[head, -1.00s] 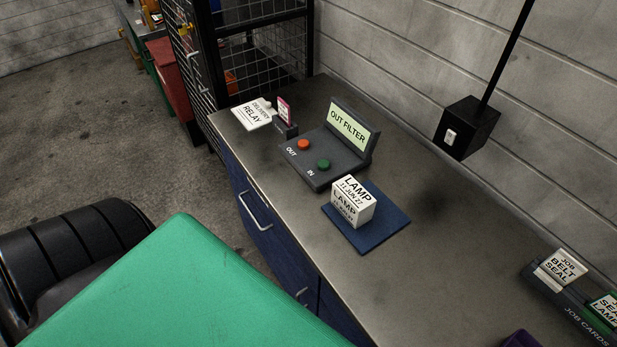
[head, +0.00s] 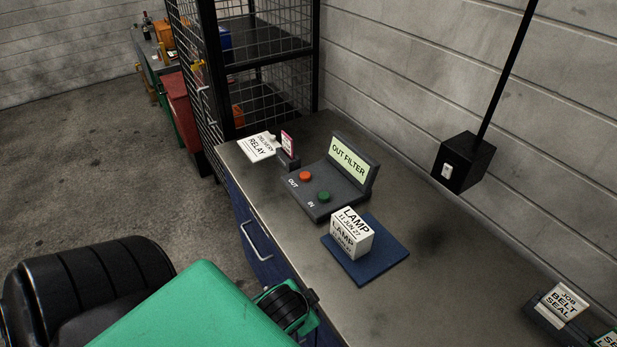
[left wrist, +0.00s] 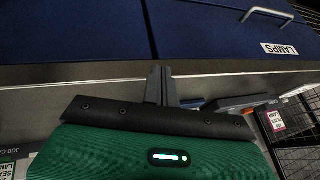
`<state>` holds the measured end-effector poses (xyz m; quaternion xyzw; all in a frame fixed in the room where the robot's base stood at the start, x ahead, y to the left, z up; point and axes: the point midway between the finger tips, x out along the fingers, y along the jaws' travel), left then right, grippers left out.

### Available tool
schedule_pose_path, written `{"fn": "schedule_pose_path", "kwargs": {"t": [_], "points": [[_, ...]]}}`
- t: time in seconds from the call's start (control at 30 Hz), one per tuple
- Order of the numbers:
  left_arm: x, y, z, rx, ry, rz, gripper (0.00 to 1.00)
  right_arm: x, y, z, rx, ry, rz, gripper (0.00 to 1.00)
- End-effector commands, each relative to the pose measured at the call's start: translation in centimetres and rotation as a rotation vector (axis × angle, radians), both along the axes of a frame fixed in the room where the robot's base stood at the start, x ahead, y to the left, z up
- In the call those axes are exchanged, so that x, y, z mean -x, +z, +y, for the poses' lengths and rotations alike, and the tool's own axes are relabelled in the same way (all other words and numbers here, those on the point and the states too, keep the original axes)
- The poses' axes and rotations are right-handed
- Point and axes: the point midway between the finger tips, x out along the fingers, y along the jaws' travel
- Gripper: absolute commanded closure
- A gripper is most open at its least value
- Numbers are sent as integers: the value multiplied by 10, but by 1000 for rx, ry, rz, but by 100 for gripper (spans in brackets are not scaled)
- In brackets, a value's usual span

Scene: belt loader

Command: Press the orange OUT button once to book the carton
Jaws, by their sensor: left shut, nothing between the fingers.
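The orange OUT button (head: 305,176) sits on a dark grey console (head: 322,207), beside a green IN button (head: 324,196). The console's tilted display (head: 348,162) reads OUT FILTER. A white LAMP carton (head: 351,235) marked 11 JUN 27 stands on a blue mat (head: 384,258) just in front of the console. My left gripper (left wrist: 160,75) is shut and empty in the left wrist view, at the counter's front edge, with the console (left wrist: 240,102) off to its right. In the head view my green left arm hides its fingers. My right gripper is not in view.
A DELIVERY RELAY card (head: 258,146) and a small pink-edged card in a stand (head: 287,144) lie beyond the console. A job-card rack (head: 555,308) is at the right. A wire cage (head: 250,70) stands at the far end. The counter (head: 425,235) right of the mat is bare.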

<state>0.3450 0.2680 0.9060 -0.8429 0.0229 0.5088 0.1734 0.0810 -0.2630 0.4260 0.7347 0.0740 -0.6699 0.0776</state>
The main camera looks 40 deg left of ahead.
Motion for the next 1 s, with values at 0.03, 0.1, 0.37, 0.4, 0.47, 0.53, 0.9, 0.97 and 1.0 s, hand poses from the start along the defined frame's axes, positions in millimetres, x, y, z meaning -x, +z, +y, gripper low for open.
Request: {"fn": "schedule_pose_path", "kwargs": {"t": [0.03,0.1,0.37,0.4,0.47,0.53,0.9,0.97,1.0], "points": [[-4,10,5,-22,-7,-25,100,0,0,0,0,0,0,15],[-23,12,17,-94,-38,-83,100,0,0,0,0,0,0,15],[-94,44,60,-410,-191,-320,100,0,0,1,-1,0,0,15],[-106,52,67,-472,-224,-360,100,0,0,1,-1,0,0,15],[-124,65,75,-567,-275,-420,100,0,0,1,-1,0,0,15],[-143,80,83,-681,-338,-483,100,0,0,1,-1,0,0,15],[-223,155,96,-1312,-734,-729,100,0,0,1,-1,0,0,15],[-233,164,95,-1415,-807,-752,100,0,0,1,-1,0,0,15],[-240,169,94,-1483,-857,-764,100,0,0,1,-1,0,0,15]]}}
